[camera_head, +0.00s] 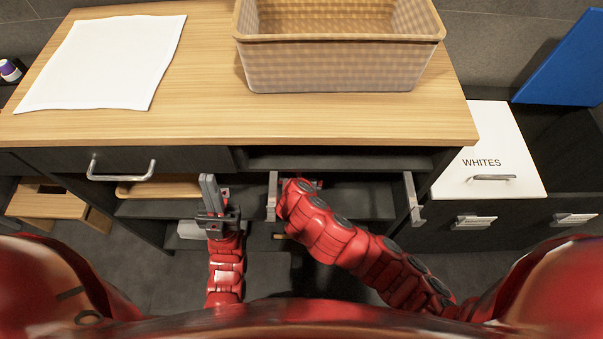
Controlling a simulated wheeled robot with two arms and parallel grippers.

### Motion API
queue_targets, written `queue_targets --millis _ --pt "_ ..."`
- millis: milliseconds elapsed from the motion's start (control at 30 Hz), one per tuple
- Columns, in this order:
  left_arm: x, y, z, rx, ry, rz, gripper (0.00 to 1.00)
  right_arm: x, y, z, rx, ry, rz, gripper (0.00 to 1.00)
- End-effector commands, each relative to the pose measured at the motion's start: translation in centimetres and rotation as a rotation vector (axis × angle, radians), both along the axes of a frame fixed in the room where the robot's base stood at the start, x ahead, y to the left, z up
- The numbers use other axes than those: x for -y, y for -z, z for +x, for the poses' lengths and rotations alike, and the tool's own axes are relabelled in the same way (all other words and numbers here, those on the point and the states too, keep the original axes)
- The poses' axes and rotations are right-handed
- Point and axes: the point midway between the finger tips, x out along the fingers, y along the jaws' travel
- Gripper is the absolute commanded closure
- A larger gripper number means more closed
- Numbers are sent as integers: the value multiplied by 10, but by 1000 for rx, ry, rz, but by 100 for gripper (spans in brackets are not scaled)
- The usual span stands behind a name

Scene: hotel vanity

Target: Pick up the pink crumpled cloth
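I see no pink crumpled cloth in the head view. My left gripper (212,192) is in front of the vanity, below the edge of the wooden top. Its fingers point up and look close together from this angle, so I cannot tell how far apart they are. My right arm reaches to the open bay under the top, between two metal rails. The arm's own red end covers the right gripper's fingers, and part of the bay behind it is hidden.
A wicker basket (340,66) stands on the wooden top (200,115). A flat white cloth (105,62) lies at left. A shut drawer with a handle (122,170) is below it. A white panel marked WHITES (490,150) and a blue panel (565,65) are at right.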

Motion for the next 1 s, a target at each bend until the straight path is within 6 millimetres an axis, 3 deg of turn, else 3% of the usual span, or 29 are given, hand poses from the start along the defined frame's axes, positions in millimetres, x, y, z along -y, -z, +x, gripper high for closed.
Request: queue_targets --millis 67,400,1000 --pt "0 0 0 0 0 0 100 0 0 0 0 0 0 18" --pt "0 0 0 0 0 0 100 0 0 0 0 0 0 79" --pt "0 -13 0 0 0 0 100 3 -12 -5 1 4 1 81"
